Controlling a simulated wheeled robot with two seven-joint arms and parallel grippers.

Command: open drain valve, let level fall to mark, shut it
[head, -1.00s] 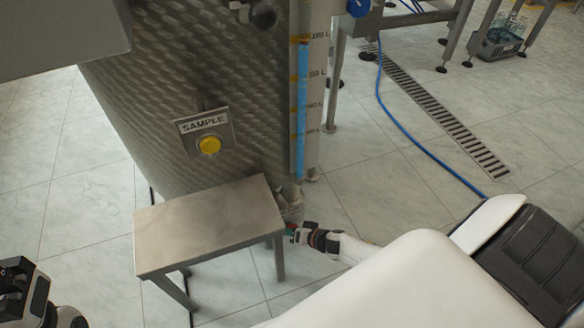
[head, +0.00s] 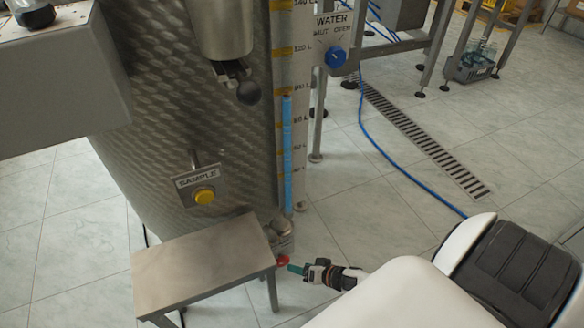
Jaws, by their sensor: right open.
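The steel tank (head: 190,110) has an upright sight gauge with a blue liquid column (head: 287,150). The column's top is just below what looks like the 100 L label (head: 301,87). At the tank's foot is the drain valve (head: 281,242) with a red handle (head: 283,260); whether it is open or shut is unclear. My right gripper (head: 294,268), with a teal fingertip showing, is open at the lower right of the red handle. It is very close, and I cannot tell whether it touches. My left gripper is out of view.
A steel stool (head: 200,265) stands before the tank, left of the valve. A yellow SAMPLE button (head: 205,196) is on the tank. A blue WATER knob (head: 335,57) is behind right. A blue hose (head: 395,165) and floor drain (head: 425,140) cross the clear floor.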

